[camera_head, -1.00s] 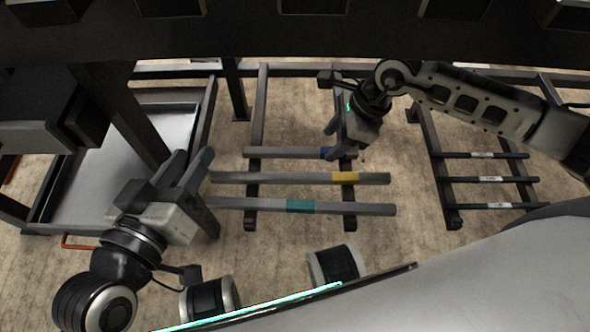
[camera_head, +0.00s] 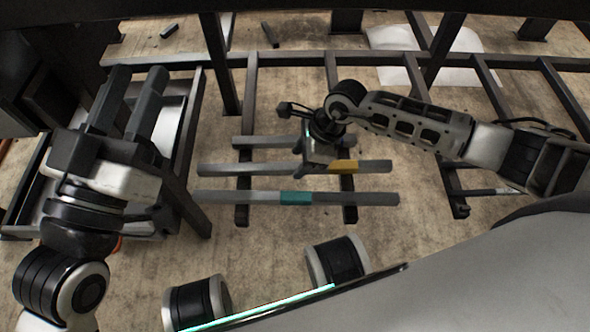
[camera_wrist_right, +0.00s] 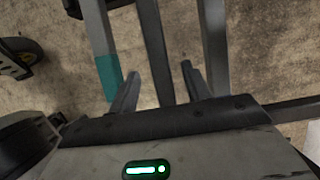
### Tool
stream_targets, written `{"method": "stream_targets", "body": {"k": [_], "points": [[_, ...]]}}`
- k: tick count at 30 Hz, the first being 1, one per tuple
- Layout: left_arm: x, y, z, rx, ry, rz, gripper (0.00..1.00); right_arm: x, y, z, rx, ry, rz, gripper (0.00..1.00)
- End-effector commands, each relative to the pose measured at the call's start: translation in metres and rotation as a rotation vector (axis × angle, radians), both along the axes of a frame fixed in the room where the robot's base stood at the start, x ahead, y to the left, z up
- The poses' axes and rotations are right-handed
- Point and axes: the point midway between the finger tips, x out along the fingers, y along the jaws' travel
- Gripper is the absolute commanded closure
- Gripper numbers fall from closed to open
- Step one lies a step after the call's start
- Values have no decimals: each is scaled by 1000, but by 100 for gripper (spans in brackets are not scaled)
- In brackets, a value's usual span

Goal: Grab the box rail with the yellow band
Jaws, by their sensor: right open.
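The box rail with the yellow band (camera_head: 343,166) is the middle of three grey rails lying across a dark rack in the head view. My right gripper (camera_wrist_right: 159,69) is open, over this rail just left of the yellow band. In the right wrist view the middle rail (camera_wrist_right: 153,40) runs between the two fingers in the picture; contact cannot be told. The yellow band does not show there. The teal-banded rail (camera_head: 295,198) lies nearest me. My left gripper (camera_head: 138,70) is open and empty, far left, away from the rails.
The far rail (camera_head: 265,142) lies beyond the middle one, partly hidden by my right gripper. A dark frame with a tray (camera_head: 178,125) stands at the left. Another rack (camera_head: 460,210) with thin rods is at the right, mostly behind my right arm.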

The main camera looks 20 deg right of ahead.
Motion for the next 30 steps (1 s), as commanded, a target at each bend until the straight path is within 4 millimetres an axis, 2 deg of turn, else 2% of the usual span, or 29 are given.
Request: {"method": "stream_targets", "body": {"k": [1,3,11,12,17,26,29,30], "points": [[0,0,3,15,-58,5,64,0,3,-11,1,1,0,52],[0,0,10,28,-114,10,64,1,5,-16,0,0,0,52],[-1,0,17,34,-150,14,64,2,7,-17,0,0,0,52],[-1,0,17,34,-150,14,64,2,7,-17,0,0,0,55],[-1,0,17,34,-149,14,64,2,6,-17,0,0,0,99],[-1,0,17,34,-148,13,64,3,7,-14,3,-4,0,100],[-1,0,20,29,-133,7,64,3,7,-7,3,-5,-1,100],[0,0,15,19,-89,8,64,3,7,-1,3,-5,0,100]]}}
